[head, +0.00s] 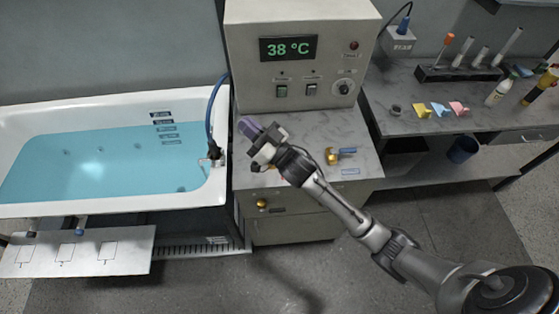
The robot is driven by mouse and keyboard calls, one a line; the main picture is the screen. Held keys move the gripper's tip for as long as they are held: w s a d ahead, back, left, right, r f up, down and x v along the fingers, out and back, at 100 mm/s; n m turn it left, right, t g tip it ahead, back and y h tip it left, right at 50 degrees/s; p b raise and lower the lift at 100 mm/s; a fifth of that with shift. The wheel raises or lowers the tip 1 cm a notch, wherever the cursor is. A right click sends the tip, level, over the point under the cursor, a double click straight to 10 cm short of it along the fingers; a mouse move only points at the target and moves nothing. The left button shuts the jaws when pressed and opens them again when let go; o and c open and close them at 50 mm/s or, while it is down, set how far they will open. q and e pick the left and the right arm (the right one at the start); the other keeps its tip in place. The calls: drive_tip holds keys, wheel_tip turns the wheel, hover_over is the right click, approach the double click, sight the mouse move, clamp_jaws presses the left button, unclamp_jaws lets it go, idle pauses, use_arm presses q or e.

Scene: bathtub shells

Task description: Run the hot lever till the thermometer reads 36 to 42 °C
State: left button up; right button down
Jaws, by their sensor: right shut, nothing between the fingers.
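The thermometer display (289,48) on the cream control cabinet reads 38 °C in green digits. My right gripper (250,127) is shut and empty, over the left part of the grey counter below the cabinet. A small brass lever (335,156) stands on the counter to the right of the gripper, with a blue label (350,171) in front of it. A bit of a reddish label (271,171) shows below the gripper. Any lever there is hidden behind my gripper and wrist, so I cannot tell its position or whether the gripper touches it. My left gripper is out of view.
The white bathtub (110,107) with blue water (90,165) is at left. A blue hose (214,100) runs down to the tap (213,155) at its right end. A side bench (400,78) at right holds bottles and a rack.

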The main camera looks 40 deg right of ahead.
drive_tip(key=w+a+r+m+g+h+p, duration=0.1)
drive_tip(key=w+a+p, duration=0.1)
drive_tip(key=w+a, duration=0.3)
drive_tip(key=w+a+r+g+p, duration=0.1)
drive_tip(key=w+a+g, duration=0.1)
drive_tip(key=a, duration=0.5)
wheel_tip(320, 180, down, 14)
drive_tip(key=a+m+g+h, duration=0.3)
drive_tip(key=m+g+h, duration=0.2)
drive_tip(key=g+h, duration=0.15)
drive_tip(key=s+d+f+m+g+h, duration=0.8)
drive_tip(key=s+d+m+g+h, duration=0.2)
drive_tip(key=s+d+m, duration=0.2)
drive_tip(key=x, duration=0.8)
drive_tip(key=shift+w+d+p, duration=0.15)
drive_tip(key=shift+d+p, duration=0.2)
drive_tip(key=shift+d, duration=0.1)
drive_tip(key=shift+w+d+p, duration=0.25)
drive_tip(key=shift+d+p, duration=0.05)
drive_tip(key=shift+d, duration=0.75)
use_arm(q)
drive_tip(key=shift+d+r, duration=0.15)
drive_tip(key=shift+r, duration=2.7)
use_arm(e)
drive_tip(key=shift+w+d, duration=0.25)
drive_tip(key=shift+d, duration=0.65)
